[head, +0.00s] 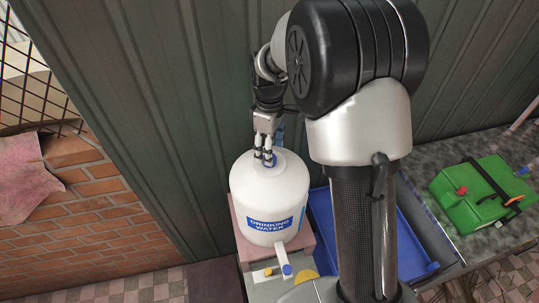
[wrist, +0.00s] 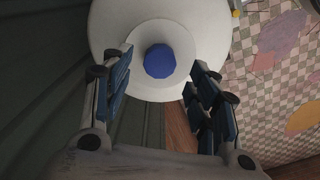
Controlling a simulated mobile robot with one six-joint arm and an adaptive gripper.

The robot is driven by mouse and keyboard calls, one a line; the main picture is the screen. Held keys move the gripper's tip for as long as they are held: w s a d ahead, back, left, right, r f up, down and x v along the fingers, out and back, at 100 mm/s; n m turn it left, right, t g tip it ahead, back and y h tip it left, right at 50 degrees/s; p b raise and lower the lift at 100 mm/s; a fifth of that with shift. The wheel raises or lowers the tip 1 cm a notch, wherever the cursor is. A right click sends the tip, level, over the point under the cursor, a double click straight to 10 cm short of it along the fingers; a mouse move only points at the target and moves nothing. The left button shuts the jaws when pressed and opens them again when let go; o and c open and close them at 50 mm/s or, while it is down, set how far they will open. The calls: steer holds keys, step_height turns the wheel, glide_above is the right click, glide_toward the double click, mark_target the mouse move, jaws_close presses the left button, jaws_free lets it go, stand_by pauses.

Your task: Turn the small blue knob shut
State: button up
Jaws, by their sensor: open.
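A white water jug (head: 268,195) labelled "DRINKING WATER" stands upright. A round blue cap or knob (head: 271,160) sits on its top neck, and it also shows in the wrist view (wrist: 158,61). A white spout (head: 281,254) at the jug's lower front carries another small blue knob (head: 287,270). My gripper (head: 263,158) is over the jug's top, fingers pointing down, beside the top blue piece. In the wrist view my gripper (wrist: 163,64) is open and empty, with a finger on either side of that blue piece. I cannot tell whether they touch it.
The jug rests on a pinkish stand (head: 312,246). A blue tray (head: 321,207) lies behind my arm, and a green container (head: 470,192) with a red cap sits on the counter at right. A corrugated wall (head: 150,100) is close behind; a brick wall (head: 90,215) is left.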

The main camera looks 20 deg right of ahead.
steer(key=shift+f, duration=1.8)
steer(key=shift+c, duration=0.5)
steer(key=c, duration=1)
